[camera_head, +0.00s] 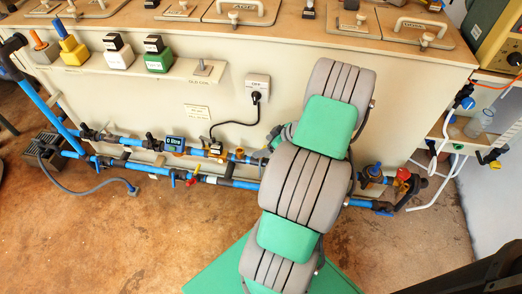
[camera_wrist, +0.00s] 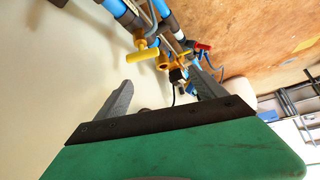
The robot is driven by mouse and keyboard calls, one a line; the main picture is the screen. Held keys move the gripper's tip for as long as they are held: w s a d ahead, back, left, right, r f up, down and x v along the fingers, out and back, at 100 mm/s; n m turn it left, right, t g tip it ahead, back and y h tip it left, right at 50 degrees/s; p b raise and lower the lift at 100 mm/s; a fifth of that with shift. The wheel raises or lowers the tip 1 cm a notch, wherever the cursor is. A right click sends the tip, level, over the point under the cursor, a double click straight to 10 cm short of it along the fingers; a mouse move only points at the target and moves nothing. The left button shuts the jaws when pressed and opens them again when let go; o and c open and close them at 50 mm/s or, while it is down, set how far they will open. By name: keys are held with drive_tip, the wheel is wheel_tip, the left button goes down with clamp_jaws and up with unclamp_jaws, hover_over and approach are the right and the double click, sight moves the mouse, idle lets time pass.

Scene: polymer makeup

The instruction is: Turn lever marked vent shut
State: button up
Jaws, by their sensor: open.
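No lever marking reading vent can be made out in either view. In the wrist view a yellow lever (camera_wrist: 142,54) sits on the blue pipework, ahead of my gripper (camera_wrist: 161,73). The two grey fingers are apart, with no object visibly held. A red handle (camera_wrist: 202,46) lies beyond the right fingertip. In the head view the pipe run carries a blue lever (camera_head: 173,180), a small red lever (camera_head: 190,180) and a yellow-orange fitting (camera_head: 238,154). A red valve handle (camera_head: 403,174) is at the right. My arm hides the middle of the pipes and my gripper there.
The beige cabinet wall (camera_head: 310,40) stands behind the pipes. A black plug (camera_head: 257,96) with a hanging cable is on it. A blue digital meter (camera_head: 174,143) sits on the upper pipe. A grey box (camera_head: 45,150) stands at the left. The brown floor in front is mostly clear.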

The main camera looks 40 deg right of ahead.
drive_tip(key=shift+t+h, duration=0.3)
drive_tip(key=shift+t, duration=0.2)
drive_tip(key=w+f, duration=0.1)
drive_tip(key=f, duration=0.1)
drive_tip(key=w+f+b, duration=0.1)
drive_tip(key=f, duration=0.2)
drive_tip(key=w+d+f+b, duration=0.1)
drive_tip(key=f, duration=0.1)
drive_tip(key=shift+w+d+f, duration=0.1)
drive_tip(key=shift+w+f, duration=0.2)
drive_tip(key=shift+c, duration=0.2)
drive_tip(key=c, duration=1.3)
